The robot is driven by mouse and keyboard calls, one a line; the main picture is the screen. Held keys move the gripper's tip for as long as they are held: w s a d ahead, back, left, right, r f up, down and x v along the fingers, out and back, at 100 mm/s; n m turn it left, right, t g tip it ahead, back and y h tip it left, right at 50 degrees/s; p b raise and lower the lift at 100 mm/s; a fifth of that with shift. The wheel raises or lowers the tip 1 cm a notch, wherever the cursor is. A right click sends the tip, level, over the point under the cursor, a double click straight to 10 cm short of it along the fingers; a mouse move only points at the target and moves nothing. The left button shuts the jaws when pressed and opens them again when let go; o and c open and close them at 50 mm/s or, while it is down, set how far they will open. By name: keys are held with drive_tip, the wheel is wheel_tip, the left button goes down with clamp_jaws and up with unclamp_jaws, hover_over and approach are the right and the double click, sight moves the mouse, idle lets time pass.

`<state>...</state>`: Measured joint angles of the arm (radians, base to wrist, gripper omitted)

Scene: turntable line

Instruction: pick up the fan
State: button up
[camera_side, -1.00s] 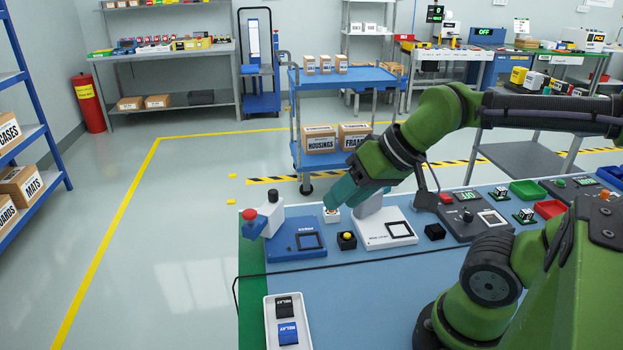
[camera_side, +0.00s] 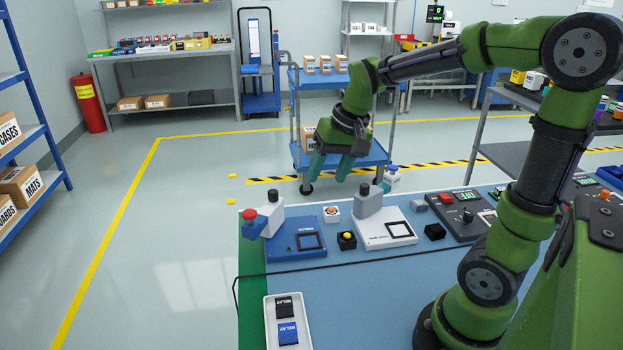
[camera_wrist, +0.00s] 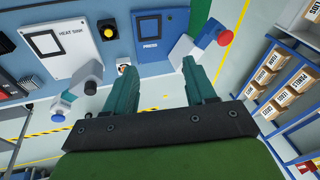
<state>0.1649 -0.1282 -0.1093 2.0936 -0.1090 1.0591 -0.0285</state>
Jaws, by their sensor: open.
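I cannot make out a fan in either view. My gripper (camera_side: 327,172) is open and empty, raised and pointing down near the back edge of the blue bench (camera_side: 370,290). In the wrist view the fingers of my gripper (camera_wrist: 156,75) are spread wide, with floor showing between them. The white heat sink station (camera_side: 388,232) and the blue press station (camera_side: 293,240) stand on the bench near my gripper. They also show at the top of the wrist view, as the heat sink station (camera_wrist: 62,45) and the press station (camera_wrist: 150,22).
A white tray (camera_side: 270,335) with two relay blocks lies at the bench's front left. A red knob (camera_side: 249,214) stands at the press. A yellow button (camera_side: 347,236) and a black block (camera_side: 435,231) flank the heat sink station. A blue cart (camera_side: 375,77) stands behind.

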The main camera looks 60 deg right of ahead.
drive_tip(key=w+d+f+m+g, duration=0.1)
drive_tip(key=w+d+f+g, duration=0.15)
drive_tip(key=d, duration=0.35)
drive_tip(key=w+d+f+m+g, duration=0.1)
drive_tip(key=w+d+f, duration=0.1)
drive_tip(key=w+d, duration=0.3)
hover_over(332, 209)
drive_tip(key=shift+h, duration=0.4)
drive_tip(key=f, duration=1)
drive_tip(key=shift+w+a+f, duration=0.1)
drive_tip(key=shift+a+f, duration=0.1)
drive_tip(key=shift+a, duration=0.05)
drive_tip(key=shift+d+f, duration=0.15)
drive_tip(key=shift+f, duration=2.55)
drive_tip(key=shift+c, duration=0.4)
drive_tip(key=c, duration=0.7)
